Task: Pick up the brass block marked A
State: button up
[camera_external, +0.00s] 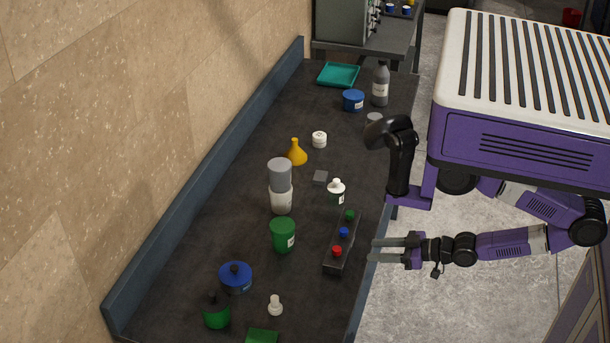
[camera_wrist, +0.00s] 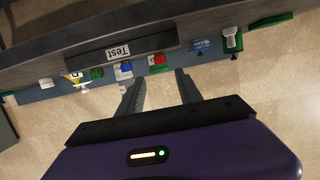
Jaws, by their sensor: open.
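I cannot make out a brass-coloured block marked A in either view. A small grey block (camera_external: 320,178) lies near the middle of the dark bench; no marking is legible on it, and I cannot tell what it is made of. My gripper (camera_external: 375,250) is open and empty, at the bench's right edge beside the button box. In the wrist view its two fingers (camera_wrist: 159,80) stand apart with nothing between them.
The button box (camera_external: 340,246) with red, blue and green buttons is closest to my gripper. A white bottle (camera_external: 336,193), green pot (camera_external: 283,235), grey-topped container (camera_external: 281,187) and yellow funnel-shaped vessel (camera_external: 297,153) crowd the middle. A teal tray (camera_external: 338,75) lies far back.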

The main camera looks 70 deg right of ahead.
jog(key=shift+o, duration=0.5)
jog(key=o, duration=0.3)
jog(key=shift+o, duration=0.2)
